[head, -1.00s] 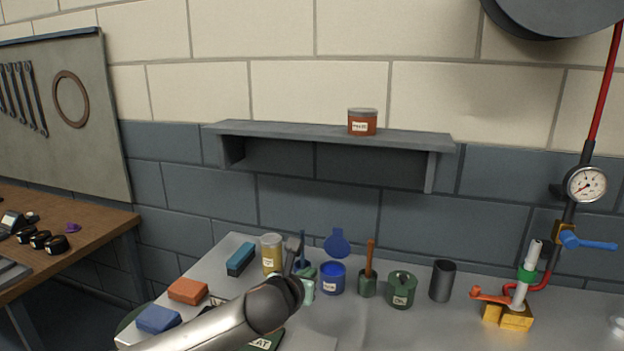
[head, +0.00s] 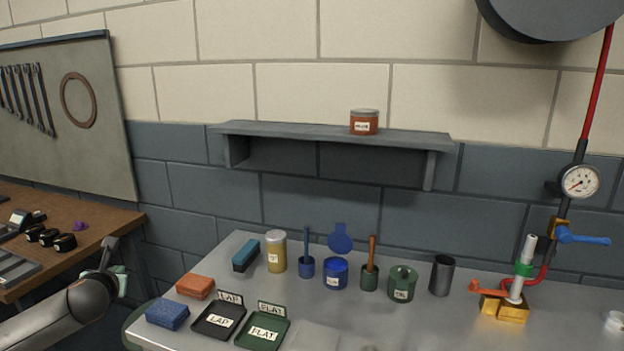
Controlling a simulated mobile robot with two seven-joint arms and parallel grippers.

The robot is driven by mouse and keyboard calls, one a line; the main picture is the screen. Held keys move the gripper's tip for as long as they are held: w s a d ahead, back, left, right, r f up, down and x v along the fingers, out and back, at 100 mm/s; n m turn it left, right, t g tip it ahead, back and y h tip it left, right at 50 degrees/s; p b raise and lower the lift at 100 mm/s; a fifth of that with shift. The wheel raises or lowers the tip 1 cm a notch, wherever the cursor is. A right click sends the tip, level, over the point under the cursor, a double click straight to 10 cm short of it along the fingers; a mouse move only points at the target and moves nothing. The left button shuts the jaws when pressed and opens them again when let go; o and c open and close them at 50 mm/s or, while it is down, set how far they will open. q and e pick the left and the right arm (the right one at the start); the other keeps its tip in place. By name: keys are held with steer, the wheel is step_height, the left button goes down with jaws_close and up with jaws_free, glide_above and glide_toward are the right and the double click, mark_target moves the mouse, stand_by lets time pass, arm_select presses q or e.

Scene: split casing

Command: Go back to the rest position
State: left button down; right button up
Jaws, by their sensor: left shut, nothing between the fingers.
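My left gripper (head: 122,278) is at the lower left in the head view, beside the left end of the grey table (head: 222,262) and in front of the wooden bench. It is shut with nothing held, and its fingers are small and partly seen at the end of the arm. My right gripper is out of the picture.
A brass fixture (head: 505,308) is at right. The wooden bench (head: 95,222) is at left.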

arm_select(q)
steer(key=s+d+f+n+g+h, duration=0.1)
steer(key=s+d+f+n+h, duration=0.1)
steer(key=s+d+f+n, duration=0.65)
steer(key=s+a+f+n+g+h, duration=0.15)
steer(key=s+f, duration=0.45)
steer(key=f, duration=0.7)
steer(key=s+f+n+g+h, duration=0.1)
steer(key=s+f+n, duration=0.3)
steer(key=s+n, duration=0.45)
steer(key=s+f+n+g+h, duration=0.15)
steer(key=s+f+n, duration=0.3)
steer(key=s, duration=0.75)
steer(key=s+d+f+n+t+h, duration=0.1)
steer(key=d+n, duration=0.8)
steer(key=d, duration=1)
steer(key=shift+s+f+n+t+h, duration=0.3)
steer(key=shift+s+f+n+t, duration=0.1)
steer(key=shift+s+t, duration=0.1)
